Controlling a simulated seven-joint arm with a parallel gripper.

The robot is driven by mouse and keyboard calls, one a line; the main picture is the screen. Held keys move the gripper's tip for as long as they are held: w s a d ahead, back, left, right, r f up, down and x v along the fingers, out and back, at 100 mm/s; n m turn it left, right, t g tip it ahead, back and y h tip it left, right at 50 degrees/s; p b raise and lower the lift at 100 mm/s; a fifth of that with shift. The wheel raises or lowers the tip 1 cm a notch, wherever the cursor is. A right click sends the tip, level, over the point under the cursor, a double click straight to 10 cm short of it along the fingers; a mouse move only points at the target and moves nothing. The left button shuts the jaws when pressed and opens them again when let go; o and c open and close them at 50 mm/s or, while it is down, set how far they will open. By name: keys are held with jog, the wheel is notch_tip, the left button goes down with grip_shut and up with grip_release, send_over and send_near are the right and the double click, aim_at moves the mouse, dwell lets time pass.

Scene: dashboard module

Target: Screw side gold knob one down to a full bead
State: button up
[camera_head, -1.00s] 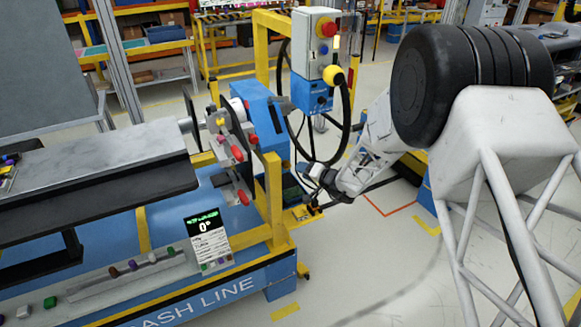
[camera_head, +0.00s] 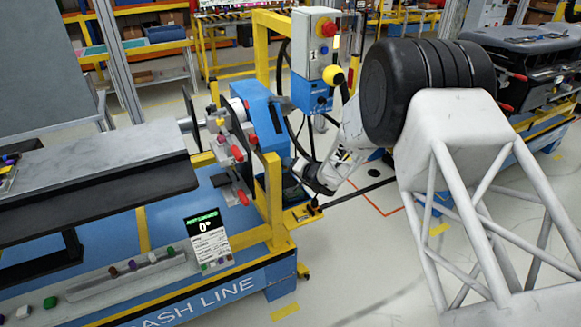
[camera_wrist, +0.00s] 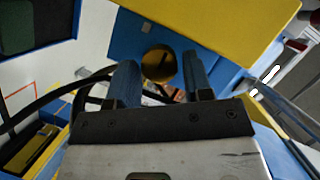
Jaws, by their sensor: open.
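A round gold knob (camera_wrist: 158,64) with a dark slot-like mark sits on a blue housing (camera_wrist: 205,60) in the wrist view. My gripper (camera_wrist: 159,72) is open, with one blue-grey finger to each side of the knob in the picture. I cannot tell whether the fingertips reach around the knob or stop short of it; no contact shows. In the head view my gripper (camera_head: 303,178) is beside the right end of the blue machine, behind the yellow post. The knob is not visible in the head view.
A yellow post (camera_head: 274,200) stands close left of my gripper. A control box (camera_head: 316,45) with red and yellow buttons hangs above, with a black cable loop. A screen (camera_head: 208,235) on the bench reads 0°. Open floor (camera_head: 350,270) lies to the right.

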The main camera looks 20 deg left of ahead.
jog(key=shift+c, duration=0.3)
jog(key=c, duration=0.6)
jog(key=shift+m, duration=0.3)
jog(key=m+y, duration=0.1)
jog(key=m, duration=0.3)
jog(key=m+t+y, duration=0.1)
jog(key=m+y, duration=0.1)
jog(key=m, duration=0.2)
jog(key=f+m+t+y, duration=0.1)
jog(key=m, duration=0.3)
jog(key=shift+y, duration=0.3)
jog(key=shift+m+t, duration=0.3)
jog(key=shift+m, duration=0.1)
jog(key=o, duration=0.7)
jog(key=shift+c, duration=0.2)
